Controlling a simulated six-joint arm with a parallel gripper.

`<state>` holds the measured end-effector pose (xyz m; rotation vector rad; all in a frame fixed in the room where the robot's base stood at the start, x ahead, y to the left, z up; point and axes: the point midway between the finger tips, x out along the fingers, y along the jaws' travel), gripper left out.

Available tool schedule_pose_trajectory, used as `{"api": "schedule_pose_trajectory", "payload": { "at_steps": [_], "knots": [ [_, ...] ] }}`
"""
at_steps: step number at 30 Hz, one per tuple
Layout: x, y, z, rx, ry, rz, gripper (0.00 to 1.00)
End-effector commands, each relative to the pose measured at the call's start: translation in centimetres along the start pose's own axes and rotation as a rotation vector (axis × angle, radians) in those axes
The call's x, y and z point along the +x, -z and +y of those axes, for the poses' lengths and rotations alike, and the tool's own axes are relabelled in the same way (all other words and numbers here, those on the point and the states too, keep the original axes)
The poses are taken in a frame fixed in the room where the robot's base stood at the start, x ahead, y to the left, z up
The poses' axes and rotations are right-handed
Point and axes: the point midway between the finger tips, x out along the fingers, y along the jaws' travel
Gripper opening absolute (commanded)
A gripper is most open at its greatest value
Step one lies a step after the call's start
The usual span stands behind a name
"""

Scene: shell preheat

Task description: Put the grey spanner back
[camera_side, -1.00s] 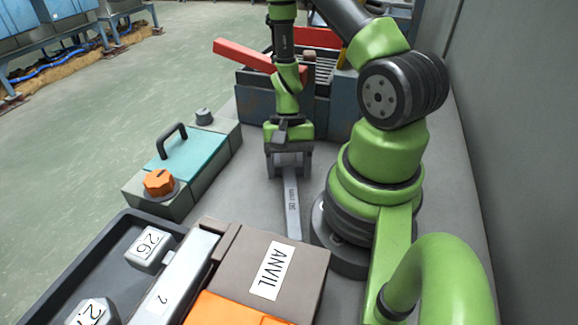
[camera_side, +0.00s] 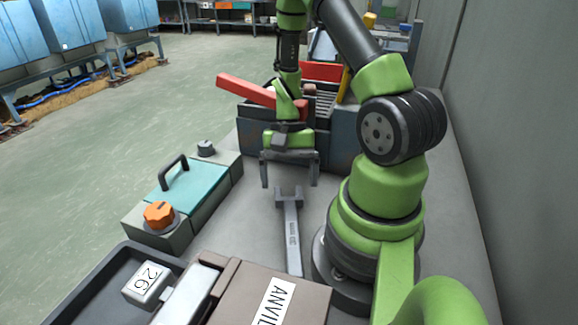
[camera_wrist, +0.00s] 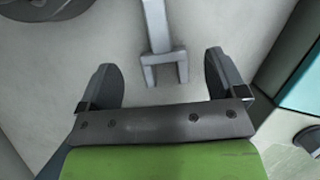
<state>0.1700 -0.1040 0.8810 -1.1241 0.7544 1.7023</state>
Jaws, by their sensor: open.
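The grey spanner (camera_side: 291,236) lies flat on the grey bench, its open-ended head towards my gripper and its handle running towards the brown anvil block. Lettering shows on its handle. My gripper (camera_side: 290,184) is open and empty, raised above the bench just behind the spanner's head. The far end of the spanner is cut off by the top of the wrist view.
The block labelled ANVIL (camera_side: 243,296) stands at the front. A dark tray (camera_side: 72,294) holds a block marked 26 (camera_side: 147,285). A teal-topped box with an orange knob (camera_side: 159,215) stands left. A blue-grey crate (camera_side: 335,140) with red bars is behind my gripper. Bare bench surrounds the spanner.

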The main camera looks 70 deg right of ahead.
Motion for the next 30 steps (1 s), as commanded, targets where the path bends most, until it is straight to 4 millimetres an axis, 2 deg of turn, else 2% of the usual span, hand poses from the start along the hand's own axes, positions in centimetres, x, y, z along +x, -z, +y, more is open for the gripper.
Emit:
{"api": "schedule_pose_trajectory", "payload": {
  "at_steps": [3,8,11,14,18,22,26,30],
  "knots": [
    [-1.6,0.1,-0.1,0.0,0.004,0.004,0.9],
    [-3.0,-0.1,-0.3,-0.015,0.003,0.017,0.9],
    [-4.5,-0.8,-1.1,-0.057,0.01,0.06,0.9],
    [-6.9,-2.2,-2.6,-0.139,0.028,0.139,0.9],
    [-10.8,-5.7,-4.6,-0.291,0.07,0.274,0.9],
    [-13.7,-9.6,-5.6,-0.434,0.124,0.389,0.9],
    [-15.8,-13.7,-5.6,-0.576,0.193,0.495,0.9],
    [-17.4,-17.7,-4.8,-0.725,0.277,0.595,0.9]
  ]
}}
